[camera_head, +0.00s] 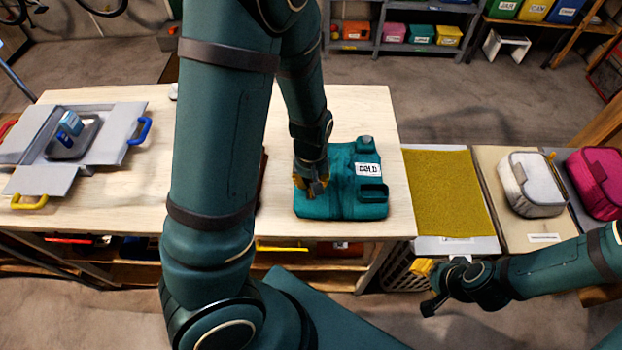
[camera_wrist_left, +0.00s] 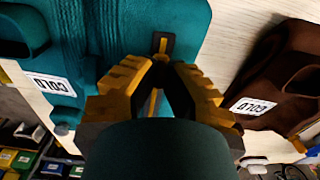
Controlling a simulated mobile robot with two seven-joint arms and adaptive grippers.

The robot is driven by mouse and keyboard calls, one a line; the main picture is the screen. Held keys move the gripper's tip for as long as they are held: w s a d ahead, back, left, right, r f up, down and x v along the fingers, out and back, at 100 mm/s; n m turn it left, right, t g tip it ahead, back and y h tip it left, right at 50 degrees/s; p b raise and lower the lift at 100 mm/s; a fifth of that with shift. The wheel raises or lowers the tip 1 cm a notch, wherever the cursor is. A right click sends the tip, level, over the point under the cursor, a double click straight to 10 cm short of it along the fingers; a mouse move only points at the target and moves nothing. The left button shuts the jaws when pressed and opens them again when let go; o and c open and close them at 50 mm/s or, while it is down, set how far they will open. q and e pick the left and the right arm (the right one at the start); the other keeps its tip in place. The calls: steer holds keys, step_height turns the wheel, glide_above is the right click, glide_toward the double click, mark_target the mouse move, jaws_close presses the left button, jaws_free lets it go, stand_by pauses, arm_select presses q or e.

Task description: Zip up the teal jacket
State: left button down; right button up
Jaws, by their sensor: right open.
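The teal jacket (camera_head: 341,206) lies flat on the pale wooden table, with a white label reading COLD. It also shows in the left wrist view (camera_wrist_left: 110,20), filling the upper left. A dark pull with a yellow middle (camera_wrist_left: 161,44) sits at the jacket's edge, by my left fingertips. My left gripper (camera_head: 316,188) is low over the jacket's left part; its yellow fingers (camera_wrist_left: 163,68) are close together around the pull's line, and I cannot tell whether they grip it. My right gripper (camera_head: 426,289) is open and empty, in front of the bins at right.
A brown garment (camera_wrist_left: 278,75) labelled COLD lies beside the jacket, mostly hidden by my arm in the head view. A grey folding board (camera_head: 102,112) with coloured handles lies at left. To the right are a yellow mat (camera_head: 447,190), a white bag (camera_head: 532,184) and a pink bag (camera_head: 597,182).

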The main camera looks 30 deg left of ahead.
arm_select(q)
steer(key=shift+a, duration=0.1)
steer(key=w+a, duration=0.2)
steer(key=w, duration=0.1)
steer(key=w+a, duration=0.2)
steer(key=w, duration=0.2)
steer(key=w+a+b, duration=0.1)
steer(key=w+a, duration=0.1)
steer(key=w, duration=0.2)
steer(key=shift+a+f, duration=0.1)
steer(key=shift+a, duration=0.2)
steer(key=shift+w+a, duration=0.2)
steer(key=shift+w, duration=0.1)
steer(key=c, duration=1)
jaws_free()
steer(key=shift+w, duration=0.15)
step_height(320, 180, up, 12)
steer(key=shift+r, duration=0.1)
